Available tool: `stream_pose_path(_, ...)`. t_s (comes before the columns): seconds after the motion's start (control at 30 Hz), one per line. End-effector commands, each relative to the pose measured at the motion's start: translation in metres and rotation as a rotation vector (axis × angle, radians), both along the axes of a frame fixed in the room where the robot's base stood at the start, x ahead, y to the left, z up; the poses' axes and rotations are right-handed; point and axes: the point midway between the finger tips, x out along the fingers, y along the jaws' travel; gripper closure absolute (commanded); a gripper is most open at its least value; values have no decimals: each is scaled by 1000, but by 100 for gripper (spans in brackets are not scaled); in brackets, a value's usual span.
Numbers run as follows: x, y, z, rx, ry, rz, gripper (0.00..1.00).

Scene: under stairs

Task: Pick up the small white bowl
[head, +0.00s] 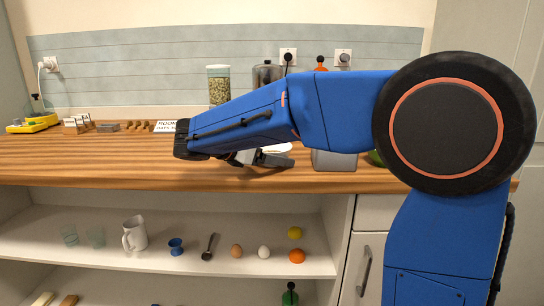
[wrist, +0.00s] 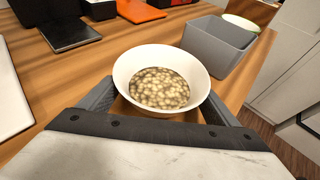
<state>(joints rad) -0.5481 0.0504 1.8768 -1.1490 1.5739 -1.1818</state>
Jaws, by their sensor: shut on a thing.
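The small white bowl (wrist: 123,76) is round and holds pale, bean-like pieces in brownish liquid. In the wrist view it sits level between the two dark fingers of my gripper (wrist: 160,100), which is shut on it, one finger on each side. In the head view my gripper (head: 262,158) is over the front part of the wooden counter, and my arm hides most of the bowl. Only a white sliver (head: 279,148) shows behind the finger. I cannot tell whether the bowl touches the counter.
A grey open box (wrist: 218,45) stands close to the bowl's right, with a green-and-white bowl (wrist: 241,22) beyond it. A flat black item (wrist: 70,35) and an orange one (wrist: 140,11) lie behind. A white slab (wrist: 12,95) is at left. Shelves below the counter hold cups and eggs.

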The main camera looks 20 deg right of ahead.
Motion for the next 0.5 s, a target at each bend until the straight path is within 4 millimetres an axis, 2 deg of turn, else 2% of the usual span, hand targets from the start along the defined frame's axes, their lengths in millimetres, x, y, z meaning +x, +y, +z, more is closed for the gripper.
stream_pose_path(0.27,0,0,7,1,-2,-1,45)
stream_pose_path(0.5,0,0,23,1,-2,0,45)
